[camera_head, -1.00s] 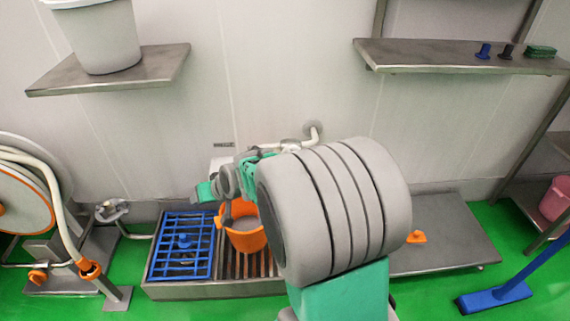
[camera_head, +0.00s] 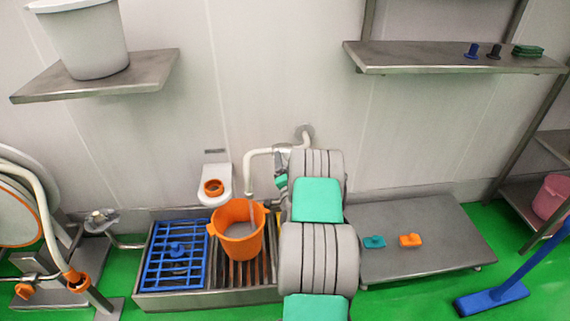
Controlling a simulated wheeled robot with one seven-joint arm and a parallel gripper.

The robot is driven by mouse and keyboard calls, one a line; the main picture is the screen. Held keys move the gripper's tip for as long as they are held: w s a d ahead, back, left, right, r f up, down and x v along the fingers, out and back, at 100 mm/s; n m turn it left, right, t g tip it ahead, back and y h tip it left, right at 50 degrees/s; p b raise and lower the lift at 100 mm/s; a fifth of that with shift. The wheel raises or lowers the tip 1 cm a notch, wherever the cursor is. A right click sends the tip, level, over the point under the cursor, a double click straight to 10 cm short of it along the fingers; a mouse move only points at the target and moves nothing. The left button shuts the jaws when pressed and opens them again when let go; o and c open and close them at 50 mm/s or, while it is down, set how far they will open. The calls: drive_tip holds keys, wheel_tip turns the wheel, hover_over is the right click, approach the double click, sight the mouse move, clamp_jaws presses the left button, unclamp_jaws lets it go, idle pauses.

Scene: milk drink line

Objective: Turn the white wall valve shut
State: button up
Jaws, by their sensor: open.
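A white pipe (camera_head: 262,153) comes out of a round flange on the wall, bends left and drops to a spout above the orange bucket (camera_head: 238,240). A grey-white fitting (camera_head: 283,148) sits on this pipe near the wall, and I take it for the valve; its handle position is too small to tell. A pale streak below the spout may be running water. My gripper (camera_head: 281,180) is open, just below the fitting and right of the spout. My arm hides much of it, and I cannot tell whether it touches the valve.
The bucket stands on a steel grate beside a blue rack (camera_head: 178,255). A white wall plate (camera_head: 214,180) carries an orange ring. A steel platform (camera_head: 440,225) at right bears a teal piece (camera_head: 374,242) and an orange piece (camera_head: 410,240). Shelves (camera_head: 450,60) overhang above.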

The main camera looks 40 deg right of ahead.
drive_tip(key=shift+w+d, duration=0.25)
drive_tip(key=shift+w, duration=0.05)
drive_tip(key=shift+c, duration=0.2)
drive_tip(key=c, duration=1.2)
